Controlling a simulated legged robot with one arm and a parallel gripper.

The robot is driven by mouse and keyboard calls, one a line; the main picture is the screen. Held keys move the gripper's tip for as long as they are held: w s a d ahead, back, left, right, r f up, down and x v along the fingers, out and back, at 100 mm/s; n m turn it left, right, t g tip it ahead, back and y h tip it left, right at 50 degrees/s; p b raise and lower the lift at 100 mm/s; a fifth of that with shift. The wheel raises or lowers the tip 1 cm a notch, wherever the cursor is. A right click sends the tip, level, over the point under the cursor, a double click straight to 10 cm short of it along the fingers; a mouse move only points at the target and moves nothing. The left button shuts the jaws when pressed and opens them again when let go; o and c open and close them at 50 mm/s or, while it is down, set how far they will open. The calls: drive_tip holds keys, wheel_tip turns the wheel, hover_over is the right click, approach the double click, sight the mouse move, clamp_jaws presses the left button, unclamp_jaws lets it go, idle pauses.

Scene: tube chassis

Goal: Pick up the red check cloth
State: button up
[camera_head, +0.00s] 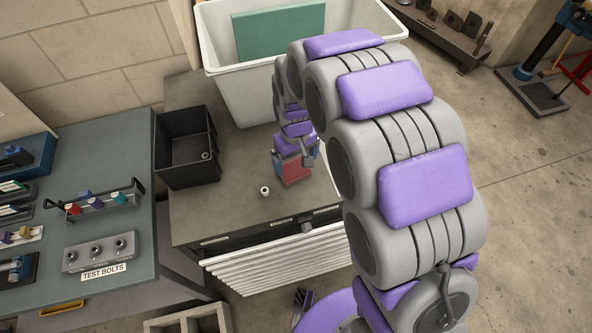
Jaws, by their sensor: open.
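The red check cloth (296,174) shows as a small red patch on the dark cabinet top (235,205), near its right side. Its check pattern is too small to make out, and its upper part is hidden by my gripper. My gripper (296,160) points down right at the cloth, with its fingers open. I cannot tell whether the fingers touch the cloth or are around it. My arm arches in from the right and hides the cabinet's right end.
A black open bin (187,150) and a small pale ring-shaped part (265,190) stand on the cabinet top. A large white tub (215,60) with a green panel is behind. A left bench (140,225) holds racks and a test-bolts block (98,253).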

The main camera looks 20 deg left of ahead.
sight(293, 168)
drive_tip(key=f, duration=0.2)
drive_tip(key=a+f, duration=0.1)
drive_tip(key=f, duration=0.1)
drive_tip(key=shift+w+f+b, duration=0.15)
drive_tip(key=shift+b, duration=0.25)
drive_tip(key=shift+d, duration=0.45)
drive_tip(key=shift+c, duration=1.4)
drive_tip(key=shift+a, duration=0.15)
drive_tip(key=c, duration=0.5)
drive_tip(key=shift+a, duration=0.15)
